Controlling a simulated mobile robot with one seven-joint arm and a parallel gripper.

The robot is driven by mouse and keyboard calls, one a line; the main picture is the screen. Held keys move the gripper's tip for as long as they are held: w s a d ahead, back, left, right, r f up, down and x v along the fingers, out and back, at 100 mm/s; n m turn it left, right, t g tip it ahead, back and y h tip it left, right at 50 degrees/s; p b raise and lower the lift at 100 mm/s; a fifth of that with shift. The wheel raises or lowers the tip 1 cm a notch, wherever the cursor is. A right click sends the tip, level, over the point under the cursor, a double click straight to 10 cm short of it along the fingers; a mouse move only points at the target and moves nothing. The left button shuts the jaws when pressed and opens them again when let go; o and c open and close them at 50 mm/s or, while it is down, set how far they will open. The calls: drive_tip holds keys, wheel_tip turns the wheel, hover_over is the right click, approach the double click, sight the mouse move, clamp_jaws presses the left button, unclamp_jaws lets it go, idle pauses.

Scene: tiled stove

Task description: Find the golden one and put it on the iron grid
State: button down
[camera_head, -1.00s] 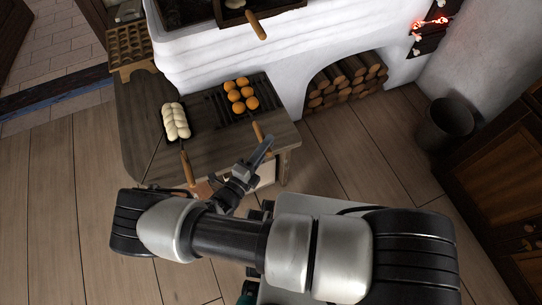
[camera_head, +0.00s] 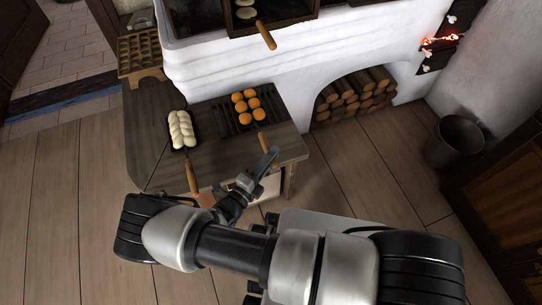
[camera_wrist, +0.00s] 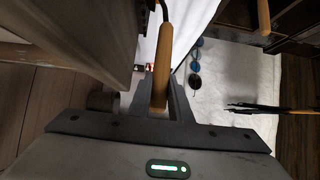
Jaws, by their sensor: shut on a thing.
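Several golden-brown round rolls (camera_head: 247,106) sit in a dark pan on the dark slatted iron grid (camera_head: 219,116), at the back right of the wooden table. Whether the pan rests fully on the grid or is slightly lifted cannot be told. Its wooden handle (camera_head: 263,139) points towards me. My gripper (camera_head: 269,160) is at the handle's near end. In the wrist view my gripper (camera_wrist: 160,98) is shut on the wooden handle (camera_wrist: 161,65), with a dark rod beyond it. A pale braided loaf (camera_head: 181,129) lies in another pan at the left, with its own handle (camera_head: 192,178).
A third pan (camera_head: 283,14) with pale pieces and a wooden handle (camera_head: 266,37) is at the stove opening above. Firewood (camera_head: 354,94) fills the arch. A bucket (camera_head: 455,142) stands right. A wooden moulded board (camera_head: 139,54) stands behind the table (camera_head: 150,150).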

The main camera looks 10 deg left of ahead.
drive_tip(key=shift+f, duration=0.2)
idle(0.6)
drive_tip(key=c, duration=1.5)
unclamp_jaws()
drive_tip(key=shift+c, duration=0.2)
drive_tip(key=shift+s, duration=0.1)
drive_tip(key=v, duration=1.7)
drive_tip(key=shift+p, duration=0.3)
drive_tip(key=shift+s+a, duration=0.1)
drive_tip(key=s+d, duration=0.4)
drive_tip(key=s, duration=0.3)
drive_tip(key=shift+s+d+b, duration=0.3)
drive_tip(key=shift+d+b, duration=0.05)
